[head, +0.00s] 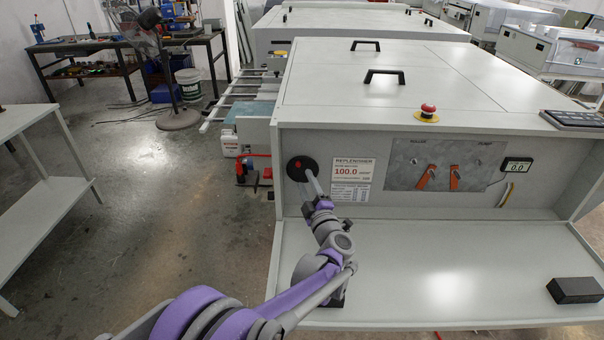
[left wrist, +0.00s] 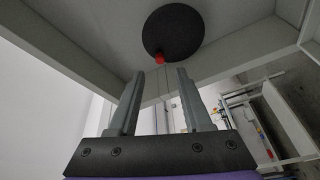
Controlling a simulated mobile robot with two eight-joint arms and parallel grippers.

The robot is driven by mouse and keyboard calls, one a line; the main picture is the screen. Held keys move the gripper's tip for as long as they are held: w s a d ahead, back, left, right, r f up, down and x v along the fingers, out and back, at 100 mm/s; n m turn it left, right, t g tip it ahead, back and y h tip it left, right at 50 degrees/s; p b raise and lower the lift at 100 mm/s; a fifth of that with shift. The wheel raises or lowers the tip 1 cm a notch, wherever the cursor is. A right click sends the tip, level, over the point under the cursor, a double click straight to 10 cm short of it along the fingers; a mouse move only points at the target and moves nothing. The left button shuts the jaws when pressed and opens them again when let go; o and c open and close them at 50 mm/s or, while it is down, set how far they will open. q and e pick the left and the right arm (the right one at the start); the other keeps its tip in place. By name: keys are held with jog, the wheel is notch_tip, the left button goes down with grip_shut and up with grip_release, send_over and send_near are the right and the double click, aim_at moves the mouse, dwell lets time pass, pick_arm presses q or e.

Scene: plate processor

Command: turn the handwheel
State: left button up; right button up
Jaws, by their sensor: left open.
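The handwheel (head: 302,168) is a black disc with a small red knob, on the left end of the processor's recessed front panel. In the left wrist view the black disc (left wrist: 173,30) is at the top, with the red knob (left wrist: 160,58) at its lower edge. My left gripper (head: 311,180) reaches up to the wheel from below and right, covering part of it. In the left wrist view its two fingers (left wrist: 160,76) are apart, with the knob just beyond the gap between the tips. Whether they touch it I cannot tell. My right gripper is not in view.
A white label (head: 353,167) reading REPLENISHER is right of the wheel. Two orange levers (head: 440,178) and a small display (head: 517,167) are farther right. A black block (head: 575,290) lies on the lowered front shelf (head: 440,270). A red emergency button (head: 428,110) sits on top.

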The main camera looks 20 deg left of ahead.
pick_arm(q)
jog(key=shift+v, duration=2.25)
jog(key=s+d+r+m+t+h, duration=0.3)
jog(key=d+r+m+h, duration=0.15)
jog(key=m+h, duration=0.4)
jog(key=s+d+f+m+g+h, duration=0.2)
jog(key=s+d+m+g+h, duration=0.15)
jog(key=s+m, duration=0.3)
jog(key=s+a+f+m+g, duration=0.25)
jog(key=s+f+g, duration=0.2)
jog(key=s, duration=0.55)
jog(key=s+a+f+m+g+y, duration=0.1)
jog(key=s+a+f+g, duration=0.2)
jog(key=s+f, duration=0.5)
jog(key=s+a+f+m+g, duration=0.2)
jog(key=s+f+g, duration=0.15)
jog(key=s, duration=0.85)
jog(key=w+r+t+p, duration=0.1)
jog(key=w+r+p, duration=0.2)
jog(key=r+p, duration=1)
jog(key=shift+w+r, duration=0.25)
jog(key=shift+r, duration=0.5)
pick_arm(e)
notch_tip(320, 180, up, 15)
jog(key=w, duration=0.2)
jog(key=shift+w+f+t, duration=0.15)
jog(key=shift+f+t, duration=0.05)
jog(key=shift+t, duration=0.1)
